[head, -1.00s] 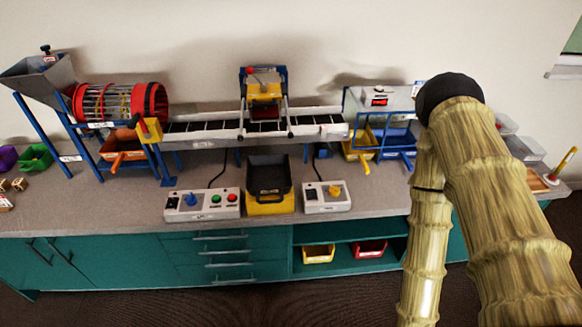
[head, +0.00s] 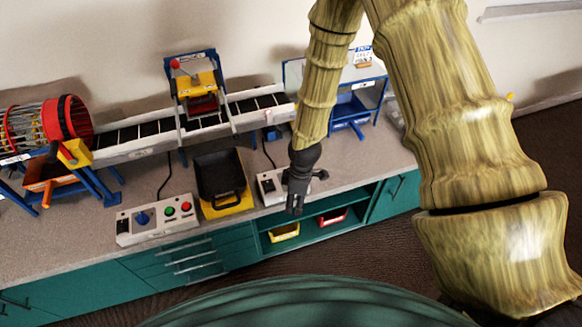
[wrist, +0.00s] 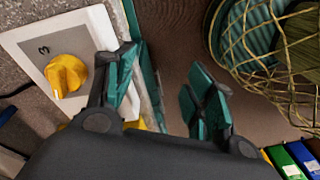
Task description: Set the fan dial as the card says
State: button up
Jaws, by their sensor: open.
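A yellow dial (wrist: 66,74) sits on a pale control box (wrist: 100,25) at the left of the wrist view. A dark mark is printed beside it; I cannot read it surely. In the head view the same control box (head: 268,183) stands near the counter's front edge, partly covered by my gripper (head: 297,205), which hides the dial. My gripper (wrist: 163,90) is open and empty, its fingers to the right of the dial and apart from it, beyond the box's edge. A small card (head: 362,56) stands at the back right; its writing is too small to read.
A second control box (head: 155,218) has a blue dial and green and red buttons. A black bin in a yellow base (head: 222,185) stands between the boxes. A conveyor (head: 130,140) runs behind. Open shelves with yellow and red bins (head: 285,232) lie below the counter edge.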

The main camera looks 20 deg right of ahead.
jog(key=w+d+r+n+h+p, duration=0.15)
jog(key=w+r+n, duration=0.35)
jog(key=w+r, duration=0.55)
jog(key=shift+s+d+f+p, duration=0.15)
jog(key=shift+f+p, duration=0.7)
jog(key=shift+f, duration=1.65)
jog(key=shift+s+f+p, duration=0.2)
jog(key=shift+f+p, duration=0.6)
jog(key=shift+f, duration=1.7)
jog(key=c, duration=1)
